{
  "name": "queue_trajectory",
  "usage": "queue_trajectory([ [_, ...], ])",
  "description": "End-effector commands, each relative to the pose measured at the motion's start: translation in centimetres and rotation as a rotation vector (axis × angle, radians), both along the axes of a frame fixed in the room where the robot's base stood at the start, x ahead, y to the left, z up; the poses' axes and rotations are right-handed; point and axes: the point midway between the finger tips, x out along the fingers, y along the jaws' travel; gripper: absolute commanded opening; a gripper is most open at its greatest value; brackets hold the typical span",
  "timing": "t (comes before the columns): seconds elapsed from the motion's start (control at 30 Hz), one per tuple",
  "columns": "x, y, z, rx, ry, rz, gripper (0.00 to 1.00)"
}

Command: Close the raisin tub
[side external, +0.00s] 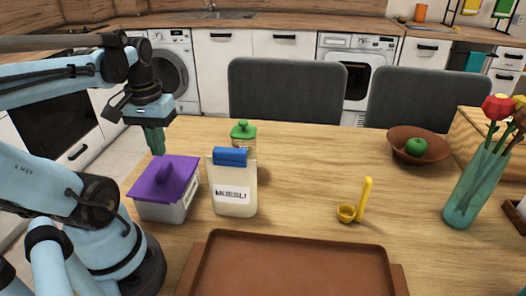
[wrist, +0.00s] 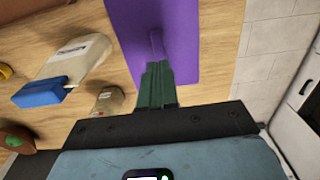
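A pale tub (side external: 165,211) with a purple lid (side external: 152,184) stands at the table's left, beside my arm; I see no readable label, so I cannot confirm it is the raisin tub. The lid lies over its top, with a raised purple handle (side external: 164,173); I cannot tell whether it is fully seated. My gripper (side external: 157,153) points down just above the lid, its green fingers together with nothing visible between them. In the wrist view, the fingers (wrist: 158,67) overlap the near end of the handle (wrist: 156,45) on the purple lid (wrist: 181,45).
A yellow scoop (side external: 348,212), brown tray (side external: 290,268), bowl with green fruit (side external: 404,143) and flower vase (side external: 474,190) are farther right.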

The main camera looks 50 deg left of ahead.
Motion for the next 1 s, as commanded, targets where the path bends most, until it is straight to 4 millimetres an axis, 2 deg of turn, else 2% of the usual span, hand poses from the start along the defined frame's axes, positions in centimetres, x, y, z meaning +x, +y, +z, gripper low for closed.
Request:
queue_trajectory([
  [1.0, 0.0, 0.0, -2.8, 0.000, 0.000, 0.000, 0.00],
])
